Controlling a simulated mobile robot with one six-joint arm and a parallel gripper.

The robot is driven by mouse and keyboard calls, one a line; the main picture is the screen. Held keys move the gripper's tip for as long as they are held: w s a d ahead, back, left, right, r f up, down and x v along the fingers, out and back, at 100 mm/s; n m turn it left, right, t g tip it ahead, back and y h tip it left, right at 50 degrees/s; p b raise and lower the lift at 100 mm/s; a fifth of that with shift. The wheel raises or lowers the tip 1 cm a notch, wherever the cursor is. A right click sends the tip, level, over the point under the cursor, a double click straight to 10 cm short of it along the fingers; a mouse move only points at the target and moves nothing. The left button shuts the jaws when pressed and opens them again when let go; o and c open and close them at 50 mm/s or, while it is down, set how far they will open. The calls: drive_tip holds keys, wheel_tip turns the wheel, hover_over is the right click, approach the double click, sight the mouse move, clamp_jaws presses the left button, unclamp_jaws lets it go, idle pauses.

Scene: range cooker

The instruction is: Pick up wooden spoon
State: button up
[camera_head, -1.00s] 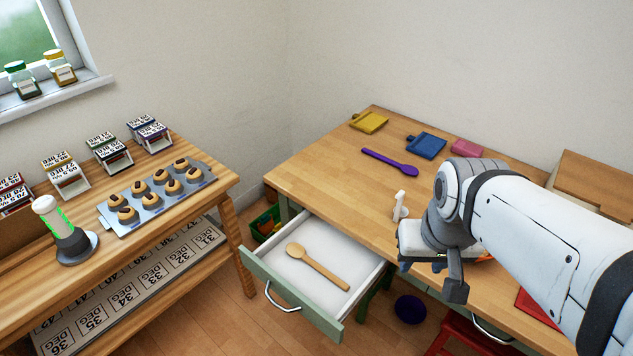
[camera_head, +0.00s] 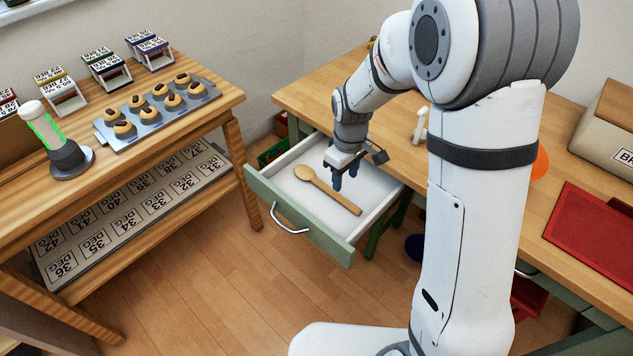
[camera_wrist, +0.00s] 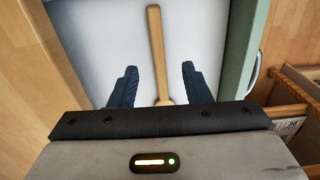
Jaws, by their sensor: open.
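The wooden spoon (camera_head: 328,190) lies flat in the open drawer (camera_head: 283,217), its round bowl to the upper left and its handle toward the lower right. My gripper (camera_head: 344,180) is open and empty, pointing down over the drawer beside the spoon's handle. In the wrist view, the spoon's handle (camera_wrist: 156,50) runs between the two dark fingers of my gripper (camera_wrist: 159,84), nearer the middle of the gap. The spoon's bowl is hidden behind the gripper body there. I cannot tell how far the fingertips are above the drawer floor.
The wooden table (camera_head: 300,98) stands behind the drawer. A shelf bench at the left holds a tray of cookies (camera_head: 160,108) and a white cylinder device (camera_head: 52,135). A red board (camera_head: 595,235) lies at the right. The drawer's front and side walls surround the spoon.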

sight(339, 196)
drive_tip(key=f, duration=0.2)
drive_tip(key=w+f, duration=0.1)
drive_tip(key=f, duration=0.2)
drive_tip(key=a+f+b, duration=0.1)
drive_tip(key=f, duration=0.1)
drive_tip(key=shift+w+f, duration=0.25)
drive_tip(key=shift+f, duration=0.6)
drive_tip(key=shift+c, duration=0.4)
clamp_jaws()
